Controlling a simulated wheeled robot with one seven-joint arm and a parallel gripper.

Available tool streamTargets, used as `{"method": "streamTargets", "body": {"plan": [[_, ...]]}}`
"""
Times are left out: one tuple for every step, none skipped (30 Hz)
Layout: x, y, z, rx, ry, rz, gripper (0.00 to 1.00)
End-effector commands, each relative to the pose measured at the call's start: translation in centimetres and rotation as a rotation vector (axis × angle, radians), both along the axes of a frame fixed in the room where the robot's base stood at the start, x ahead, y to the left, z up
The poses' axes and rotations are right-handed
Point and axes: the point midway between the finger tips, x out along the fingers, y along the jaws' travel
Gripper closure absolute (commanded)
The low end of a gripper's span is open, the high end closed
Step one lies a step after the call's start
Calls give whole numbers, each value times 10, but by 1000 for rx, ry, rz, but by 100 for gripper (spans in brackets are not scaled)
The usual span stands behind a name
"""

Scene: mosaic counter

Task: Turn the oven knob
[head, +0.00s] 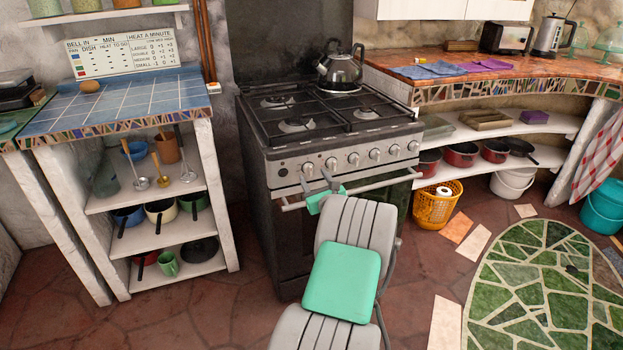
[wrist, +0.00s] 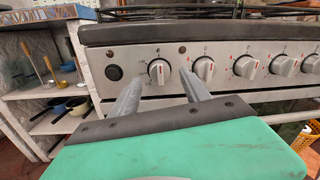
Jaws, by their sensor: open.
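The oven (head: 330,160) is a black stove with a steel front panel. A row of several pale knobs runs along that panel, and the leftmost knob (wrist: 159,71) is in front of my gripper in the wrist view. A second knob (wrist: 204,69) sits just right of it. My gripper (head: 317,180) is open and empty, its two grey fingers pointing at the panel. In the wrist view the fingertips (wrist: 162,80) stand on either side of the leftmost knob. I cannot tell whether they touch the panel.
The oven door handle (head: 375,187) runs below the knobs, close to my gripper. A kettle (head: 341,66) stands on the hob. White shelves (head: 160,200) with pots are at the left. An orange basket (head: 437,207) stands on the floor at the right.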

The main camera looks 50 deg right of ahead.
Motion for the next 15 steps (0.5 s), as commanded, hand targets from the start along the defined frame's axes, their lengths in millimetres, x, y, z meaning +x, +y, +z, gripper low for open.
{"method": "streamTargets", "body": {"plan": [[9, -4, -2, -3, 1, 3, 45], [12, -7, -1, -2, 0, 3, 45], [16, -10, -1, -3, 1, 2, 45], [19, -12, -1, -2, 1, 2, 45], [21, -14, -1, -3, 1, 1, 45], [23, -15, 0, -3, 1, 1, 45], [24, -16, 0, -3, 1, 1, 45], [25, -16, 1, -3, 1, 1, 45], [25, -17, 1, -2, 0, 0, 45], [25, -17, 1, -2, 1, 0, 45], [25, -16, 1, -2, 2, 0, 45], [25, -16, 1, -2, 2, 1, 45], [24, -16, 1, -2, 2, 1, 45], [24, -16, 1, -2, 2, 1, 46], [24, -16, 1, -2, 2, 1, 49]]}}
